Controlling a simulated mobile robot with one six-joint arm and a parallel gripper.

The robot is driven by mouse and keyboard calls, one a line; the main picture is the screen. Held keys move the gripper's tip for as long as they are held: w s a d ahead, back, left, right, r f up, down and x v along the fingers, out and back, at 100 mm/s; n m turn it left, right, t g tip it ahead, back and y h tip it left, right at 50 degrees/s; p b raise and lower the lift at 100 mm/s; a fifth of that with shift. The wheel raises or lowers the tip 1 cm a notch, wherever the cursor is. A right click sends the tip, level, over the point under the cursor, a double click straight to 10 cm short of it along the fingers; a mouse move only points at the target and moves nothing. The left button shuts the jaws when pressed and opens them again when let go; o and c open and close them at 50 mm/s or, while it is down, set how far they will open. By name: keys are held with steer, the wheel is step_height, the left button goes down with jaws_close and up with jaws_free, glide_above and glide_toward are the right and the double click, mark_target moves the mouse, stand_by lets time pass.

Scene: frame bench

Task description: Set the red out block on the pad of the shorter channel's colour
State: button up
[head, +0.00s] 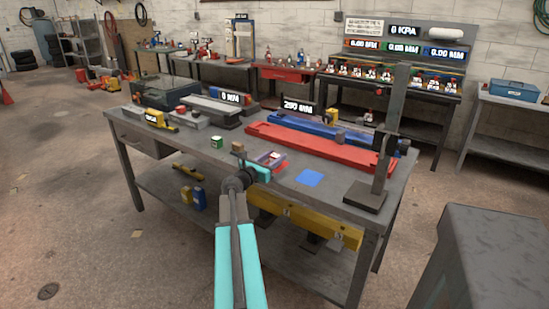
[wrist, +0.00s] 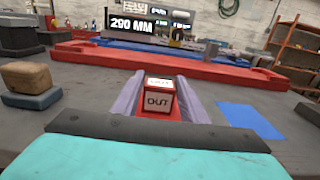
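The red OUT block (wrist: 160,99), with white labels, sits between the two purple fingers of my gripper (wrist: 161,96) in the wrist view. The fingers appear to touch both its sides. In the head view my gripper (head: 272,159) is at the bench's near edge, left of the blue pad (head: 310,178). The blue pad also shows in the wrist view (wrist: 248,120), right of the fingers, bare. A red patch (head: 281,169) shows by the fingers; its extent is partly hidden. The red channel (head: 310,148) lies in front of the blue channel (head: 320,127).
A small green block (head: 217,142) and a tan block (head: 238,147) stand left of my gripper. A dark post on a base (head: 366,196) rises at right. A 290 MM display (head: 298,107) stands behind the channels. Bare bench surrounds the blue pad.

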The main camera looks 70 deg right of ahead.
steer(key=shift+o, duration=1.4)
steer(key=shift+r, duration=0.2)
steer(key=v, duration=1.2)
steer(key=shift+b, duration=0.3)
